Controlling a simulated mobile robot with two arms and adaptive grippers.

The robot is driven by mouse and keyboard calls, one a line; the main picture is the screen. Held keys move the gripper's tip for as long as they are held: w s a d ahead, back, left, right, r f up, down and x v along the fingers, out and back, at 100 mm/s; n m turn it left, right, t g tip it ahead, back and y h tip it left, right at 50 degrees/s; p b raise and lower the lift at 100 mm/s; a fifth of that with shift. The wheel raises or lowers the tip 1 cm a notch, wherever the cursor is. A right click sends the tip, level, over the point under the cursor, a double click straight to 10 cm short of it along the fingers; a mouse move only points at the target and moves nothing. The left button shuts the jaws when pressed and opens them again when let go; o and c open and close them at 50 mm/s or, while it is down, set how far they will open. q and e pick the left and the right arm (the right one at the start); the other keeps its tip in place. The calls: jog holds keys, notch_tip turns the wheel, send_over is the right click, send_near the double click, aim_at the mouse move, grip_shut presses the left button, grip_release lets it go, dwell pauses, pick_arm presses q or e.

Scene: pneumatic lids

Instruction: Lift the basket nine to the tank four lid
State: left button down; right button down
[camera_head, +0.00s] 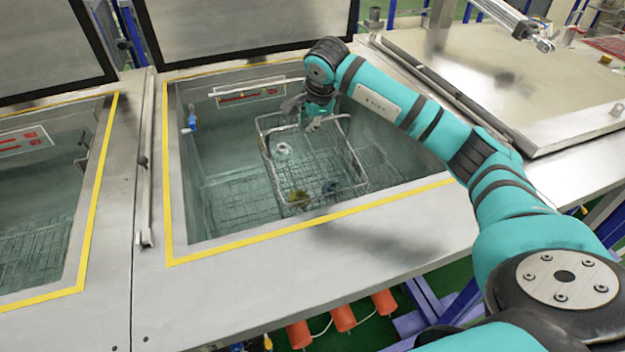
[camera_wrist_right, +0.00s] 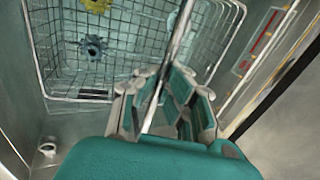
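A wire basket (camera_head: 345,160) hangs tilted in the opening of the middle tank, above a grid on the tank floor. It holds a few small parts, including a yellow gear-like part (camera_wrist_right: 95,5) and a dark blue-grey one (camera_wrist_right: 93,46). My right gripper (camera_head: 318,118) is at the basket's top; in the right wrist view, its fingers (camera_wrist_right: 160,100) close on a thin metal bar that looks like the basket's handle. A closed metal lid (camera_head: 490,75) covers the tank to the right. No readable number marks the basket or that lid. My left gripper is not in view.
The middle tank (camera_head: 215,245) has a yellow-edged rim and a raised lid (camera_head: 240,22) behind it. Another open tank (camera_head: 40,220) is at left. A pneumatic cylinder (camera_head: 500,15) is above the closed lid. A red-and-white sign (camera_head: 246,93) is on the tank's back wall.

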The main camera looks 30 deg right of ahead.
notch_tip(320, 180, up, 20)
jog(key=p, duration=1.3)
jog(key=shift+f, duration=0.25)
dwell(4.2)
